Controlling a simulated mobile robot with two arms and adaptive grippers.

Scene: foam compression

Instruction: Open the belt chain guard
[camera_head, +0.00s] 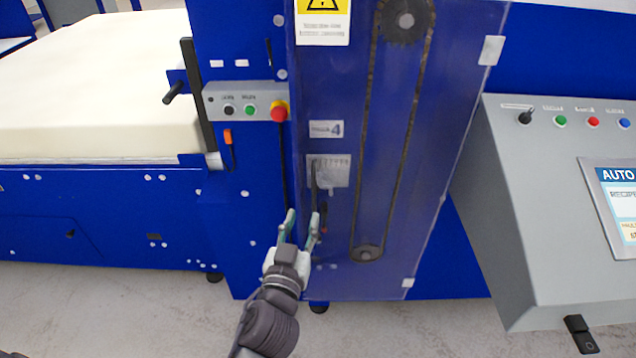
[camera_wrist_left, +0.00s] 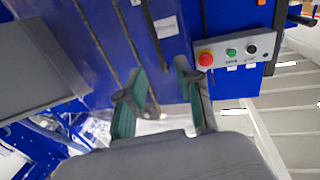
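The belt chain guard (camera_head: 337,240) is a tall see-through panel on the blue machine column, lying over a chain loop (camera_head: 367,252). It looks closed, with pale tabs along its right edge. A dark upright handle (camera_head: 313,177) sits near its left edge beside a small label. My left gripper (camera_head: 302,222) is just below this handle, in front of the panel's lower left part. In the left wrist view its two green-padded fingers (camera_wrist_left: 160,88) are apart with nothing visible between them. Whether a finger touches the panel cannot be told. My right gripper is not in view.
A grey button box (camera_head: 245,102) with a red stop button (camera_head: 279,111) is left of the guard. A sloped grey control console (camera_head: 530,190) with a screen stands at the right. A cream foam block (camera_head: 95,90) lies on the blue machine bed at the left.

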